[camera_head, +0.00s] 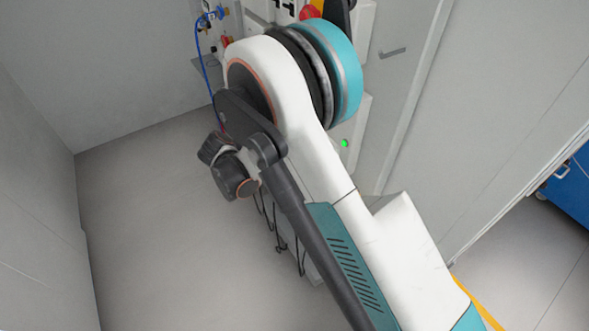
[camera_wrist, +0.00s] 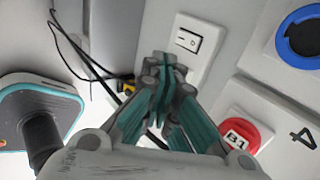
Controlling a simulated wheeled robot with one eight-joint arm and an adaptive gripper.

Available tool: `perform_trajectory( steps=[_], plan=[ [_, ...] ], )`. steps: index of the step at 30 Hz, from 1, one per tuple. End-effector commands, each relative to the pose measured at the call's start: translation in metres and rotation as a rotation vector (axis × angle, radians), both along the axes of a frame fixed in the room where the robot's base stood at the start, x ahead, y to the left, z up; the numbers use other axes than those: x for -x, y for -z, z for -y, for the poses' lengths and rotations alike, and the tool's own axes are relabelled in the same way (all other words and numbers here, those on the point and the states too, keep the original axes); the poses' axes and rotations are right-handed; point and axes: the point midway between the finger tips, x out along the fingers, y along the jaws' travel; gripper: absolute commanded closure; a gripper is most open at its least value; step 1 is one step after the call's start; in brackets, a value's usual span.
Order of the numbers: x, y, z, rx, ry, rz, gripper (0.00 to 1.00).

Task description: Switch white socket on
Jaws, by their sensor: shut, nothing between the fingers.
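The white socket (camera_wrist: 197,62) shows in the wrist view as a pale plate on a grey panel, just beyond my fingertips. It carries a rocker switch (camera_wrist: 187,40) with a black-edged frame; which way the rocker is pressed I cannot tell. My gripper (camera_wrist: 165,66) is shut and empty, its fingertips just below and left of the rocker. The fingers cover the lower left part of the plate, and whether they touch it I cannot tell. In the head view my arm hides the socket and my gripper.
Black cables (camera_wrist: 88,62) hang at left. A green light (camera_head: 344,143) shows on the cabinet. Floor (camera_head: 150,220) at left is clear.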

Motion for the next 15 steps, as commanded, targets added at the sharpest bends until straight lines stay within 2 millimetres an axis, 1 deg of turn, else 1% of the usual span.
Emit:
perform_trajectory(
  steps=[15],
  plan=[
    [-0.037, 0.071, 0.055, -0.001, 0.003, 0.001, 1.0]
  ],
)
